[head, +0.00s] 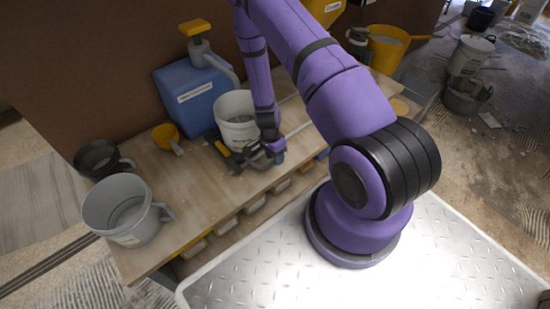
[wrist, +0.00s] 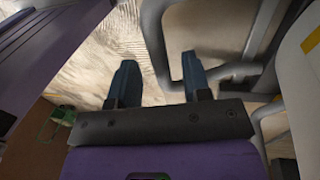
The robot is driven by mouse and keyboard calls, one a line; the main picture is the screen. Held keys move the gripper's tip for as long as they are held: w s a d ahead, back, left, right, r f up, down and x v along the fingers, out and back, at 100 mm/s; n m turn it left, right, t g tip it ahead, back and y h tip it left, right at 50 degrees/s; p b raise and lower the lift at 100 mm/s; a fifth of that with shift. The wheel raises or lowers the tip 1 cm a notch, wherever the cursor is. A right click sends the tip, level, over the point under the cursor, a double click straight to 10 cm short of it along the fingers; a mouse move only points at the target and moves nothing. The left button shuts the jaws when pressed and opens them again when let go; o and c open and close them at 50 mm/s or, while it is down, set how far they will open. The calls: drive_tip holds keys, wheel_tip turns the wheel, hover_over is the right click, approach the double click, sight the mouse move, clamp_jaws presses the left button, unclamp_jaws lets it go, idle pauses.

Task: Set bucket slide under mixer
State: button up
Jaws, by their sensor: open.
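A white bucket (head: 236,118) stands upright on the wooden bench, within or on a dark metal frame that looks like the bucket slide (head: 226,156). The bucket's pale side also shows at the right of the wrist view (wrist: 302,65). My gripper (head: 274,153) is low at the bench's front edge, just right of the bucket. In the wrist view my gripper (wrist: 160,77) is open. A bent grey tube of the slide (wrist: 155,40) passes between and behind the fingers, and contact cannot be told. I cannot identify the mixer with certainty; my arm hides part of the bench behind.
A blue pump canister (head: 195,92) stands behind the bucket's left. A yellow scoop (head: 167,136), a dark pot (head: 98,158) and a grey jug (head: 124,209) stand on the left bench. A yellow bucket (head: 386,48) is beyond my arm. The front-middle benchtop is clear.

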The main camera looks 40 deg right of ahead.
drive_tip(key=shift+s+f, duration=0.1)
drive_tip(key=shift+f, duration=0.25)
drive_tip(key=shift+d, duration=0.1)
clamp_jaws()
